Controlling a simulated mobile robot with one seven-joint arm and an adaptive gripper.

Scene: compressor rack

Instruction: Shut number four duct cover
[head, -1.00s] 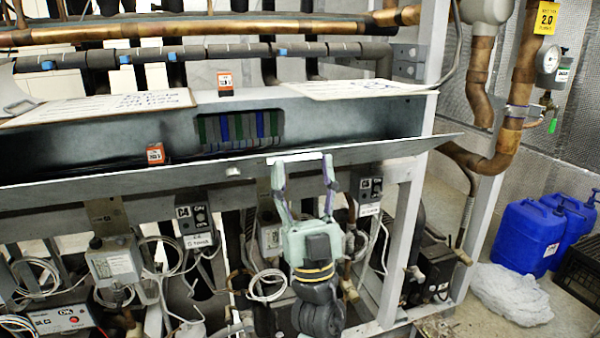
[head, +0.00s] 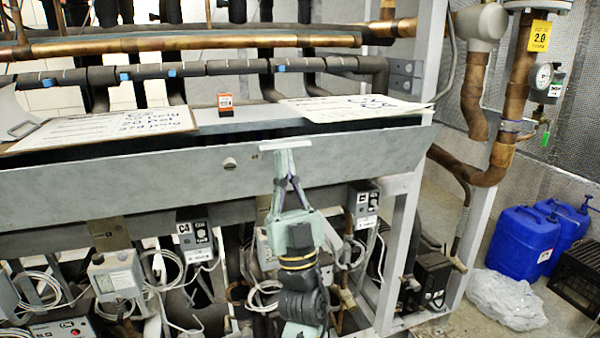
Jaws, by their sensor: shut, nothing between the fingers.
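The duct cover (head: 120,188) is a long grey metal panel across the front of the duct in the head view. It stands steeply up, and its face hides the inside of the duct. A dark gap (head: 180,142) shows between its upper edge and the duct's top. A pale strip (head: 286,144) sits at its upper edge, and a round knob (head: 229,163) is on its face. My gripper (head: 286,168) is shut and empty in front of the cover, just below the strip. I cannot tell whether the fingertips touch the panel.
Two written sheets (head: 100,129) (head: 355,108) and a small orange-labelled block (head: 225,104) lie on the duct's top. Below the cover are switch boxes, one marked C4 (head: 195,238), with coiled cables. Copper pipes (head: 512,100) and blue jugs (head: 524,240) are at the right.

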